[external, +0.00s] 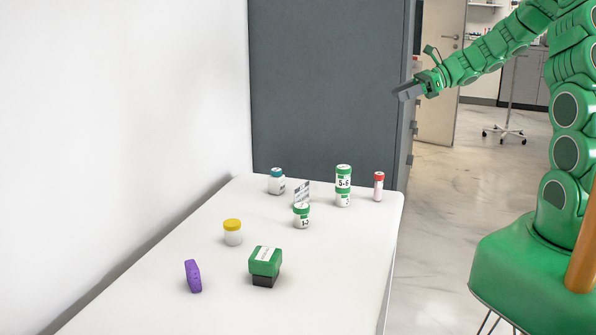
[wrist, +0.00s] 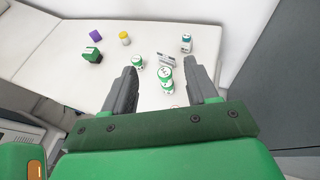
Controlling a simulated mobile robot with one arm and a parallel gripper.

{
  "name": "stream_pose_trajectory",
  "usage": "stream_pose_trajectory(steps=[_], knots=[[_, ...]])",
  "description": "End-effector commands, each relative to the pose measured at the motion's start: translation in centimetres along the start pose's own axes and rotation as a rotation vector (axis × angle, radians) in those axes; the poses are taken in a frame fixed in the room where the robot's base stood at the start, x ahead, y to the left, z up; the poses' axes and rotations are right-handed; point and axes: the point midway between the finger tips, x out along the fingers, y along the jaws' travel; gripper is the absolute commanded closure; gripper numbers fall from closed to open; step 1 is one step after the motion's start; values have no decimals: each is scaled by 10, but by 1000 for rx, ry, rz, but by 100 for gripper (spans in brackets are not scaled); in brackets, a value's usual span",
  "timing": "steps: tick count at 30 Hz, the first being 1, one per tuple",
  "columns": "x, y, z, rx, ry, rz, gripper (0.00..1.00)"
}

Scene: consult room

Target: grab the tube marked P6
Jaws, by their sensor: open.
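A slim tube with a red cap and pinkish body (external: 378,187) stands upright at the far right corner of the white table (external: 330,270). Its marking is too small to read, and I see no legible P6 on anything. In the wrist view I cannot make the tube out clearly; my gripper's mount covers part of that area. My gripper (external: 401,93) is open and empty, high above and a little right of the tube in the external view. In the wrist view its two fingers (wrist: 164,73) are spread wide with the table far below.
Left of the tube stand a tall green-and-white container stack (external: 343,188), a small green-lidded jar (external: 302,217), a card stand (external: 301,194) and a teal-capped bottle (external: 277,184). Nearer are a yellow-lidded jar (external: 232,233), a green stamp-like block (external: 264,262) and a purple block (external: 193,276). A grey cabinet (external: 325,90) rises behind.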

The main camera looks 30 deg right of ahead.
Motion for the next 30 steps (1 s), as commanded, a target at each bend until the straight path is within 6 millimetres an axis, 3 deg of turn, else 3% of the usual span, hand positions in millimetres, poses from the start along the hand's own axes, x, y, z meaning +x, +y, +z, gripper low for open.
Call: stream_pose_trajectory(steps=[6,15,24,30], knots=[[27,1,-64,7,-3,4,42],[60,1,-143,6,-1,4,42],[88,0,-213,3,1,0,42],[102,0,-245,0,1,1,42]])
